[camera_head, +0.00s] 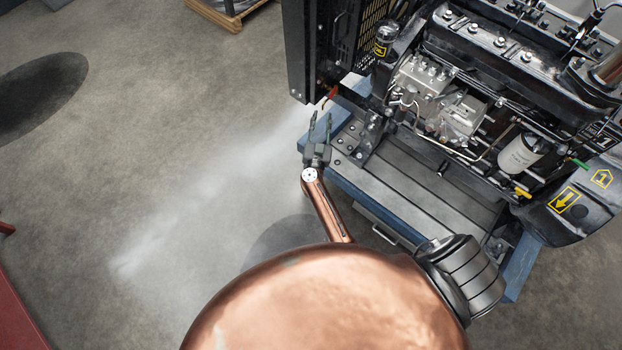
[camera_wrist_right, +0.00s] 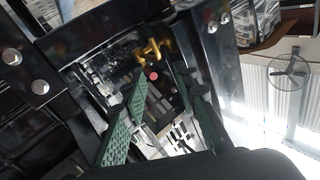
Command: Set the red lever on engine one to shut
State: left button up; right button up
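Engine one (camera_head: 480,60) stands on a blue-edged frame at the upper right of the head view. The red lever (camera_head: 331,94) shows as a small red piece at the engine's left end, beside the radiator. My right gripper (camera_head: 321,118) is just below the lever in that view, its fingers apart and pointing toward it. In the right wrist view, the green fingers (camera_wrist_right: 164,84) are open. A red round tip (camera_wrist_right: 153,76), probably the lever's end, shows between them, in front of a brass fitting (camera_wrist_right: 152,50). I see no contact. My left gripper is out of view.
The black radiator (camera_head: 306,50) stands close to the left of the lever. The blue frame edge (camera_head: 368,196) runs below my gripper. A black housing marked 1 (camera_head: 585,210) and a yellow lever (camera_head: 522,192) are at right.

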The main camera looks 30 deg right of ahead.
pick_arm(q)
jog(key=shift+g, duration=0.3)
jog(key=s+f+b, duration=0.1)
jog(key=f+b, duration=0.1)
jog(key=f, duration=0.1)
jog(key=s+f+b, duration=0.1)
jog(key=b, duration=0.1)
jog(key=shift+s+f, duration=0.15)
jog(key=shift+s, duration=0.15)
pick_arm(e)
jog(key=s+a+f+n+y, duration=0.3)
jog(key=f+y, duration=0.1)
jog(key=f, duration=0.2)
jog(key=s+a+f+n+y, duration=0.3)
jog(key=s+a+f+y, duration=0.1)
jog(key=f, duration=0.3)
jog(key=s+a+f+n+g+y, duration=0.1)
jog(key=s+a+f+n+y, duration=0.2)
jog(key=f, duration=0.4)
jog(key=shift+s+a+y, duration=0.15)
jog(key=shift+a+y, duration=0.05)
jog(key=shift+y, duration=0.3)
jog(key=shift+f, duration=0.15)
